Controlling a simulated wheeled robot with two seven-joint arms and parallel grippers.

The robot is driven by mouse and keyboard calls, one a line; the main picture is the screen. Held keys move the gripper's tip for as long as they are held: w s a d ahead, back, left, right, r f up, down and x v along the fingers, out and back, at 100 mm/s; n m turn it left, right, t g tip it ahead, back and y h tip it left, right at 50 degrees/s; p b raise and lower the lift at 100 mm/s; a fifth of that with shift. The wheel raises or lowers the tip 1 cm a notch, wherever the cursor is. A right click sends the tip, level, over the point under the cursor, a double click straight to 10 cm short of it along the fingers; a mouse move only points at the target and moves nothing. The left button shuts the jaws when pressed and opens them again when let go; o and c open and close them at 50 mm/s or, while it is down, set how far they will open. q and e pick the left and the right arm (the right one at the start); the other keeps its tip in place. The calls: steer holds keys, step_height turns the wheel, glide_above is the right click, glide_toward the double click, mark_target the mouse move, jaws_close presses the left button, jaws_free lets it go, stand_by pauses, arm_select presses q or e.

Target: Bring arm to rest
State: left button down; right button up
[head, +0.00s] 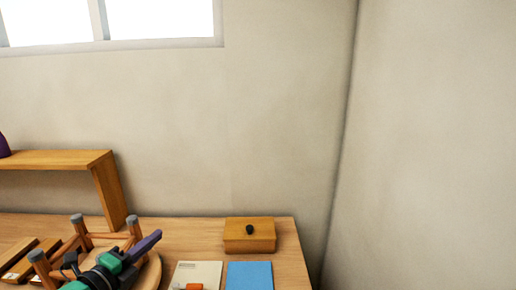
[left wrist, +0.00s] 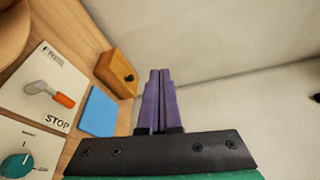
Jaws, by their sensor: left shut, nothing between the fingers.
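My left gripper (head: 154,237) has purple fingers and comes in at the bottom left of the head view, in front of an upturned round wooden seat (head: 151,275). In the left wrist view the two fingers of my left gripper (left wrist: 160,73) lie side by side, shut and empty. The seat's upright legs (head: 134,228) have grey caps, and my arm hides part of the seat. My right gripper is not in view.
A wooden box (head: 262,240) with a black knob stands near the table's right edge. A blue square (head: 249,276) and a panel marked STOP (left wrist: 47,88) with an orange-tipped lever (left wrist: 50,93) lie in front. A wooden shelf (head: 60,159) stands at the back left.

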arm_select(q)
steer(key=s+a+f+n+y, duration=0.2)
steer(key=a+f+n+y, duration=0.35)
steer(key=n, duration=0.35)
steer(key=s+d+f+n+g, duration=0.1)
steer(key=s+f+n+g, duration=0.2)
steer(key=s+f, duration=0.1)
steer(key=s+f+n+g+y, duration=0.1)
steer(key=s+f+n+g, duration=0.2)
steer(key=s+f+n, duration=0.1)
steer(key=s+d+f+n+g, duration=0.1)
steer(key=s+f+n+g, duration=0.1)
steer(key=f, duration=0.4)
steer(key=shift+s+d+f+n+g+y, duration=0.2)
steer(key=shift+s+n, duration=0.2)
steer(key=shift+s, duration=0.2)
steer(key=shift+s+d+f+n+g+y, duration=0.1)
steer(key=shift+s+d+n+g, duration=0.1)
steer(key=shift+s+n, duration=0.3)
steer(key=s+d+f+n+g+h, duration=0.25)
steer(key=s+d+f+g, duration=0.2)
steer(key=s, duration=0.25)
step_height(320, 180, down, 24)
steer(key=s+b, duration=0.2)
steer(key=s+a+f+g+b, duration=0.1)
steer(key=s+a+f+b, duration=0.1)
steer(key=s+f, duration=1.4)
steer(key=shift+s+a+f+g+y, duration=0.3)
steer(key=shift+s+a+f+g, duration=0.05)
steer(key=shift+s, duration=0.25)
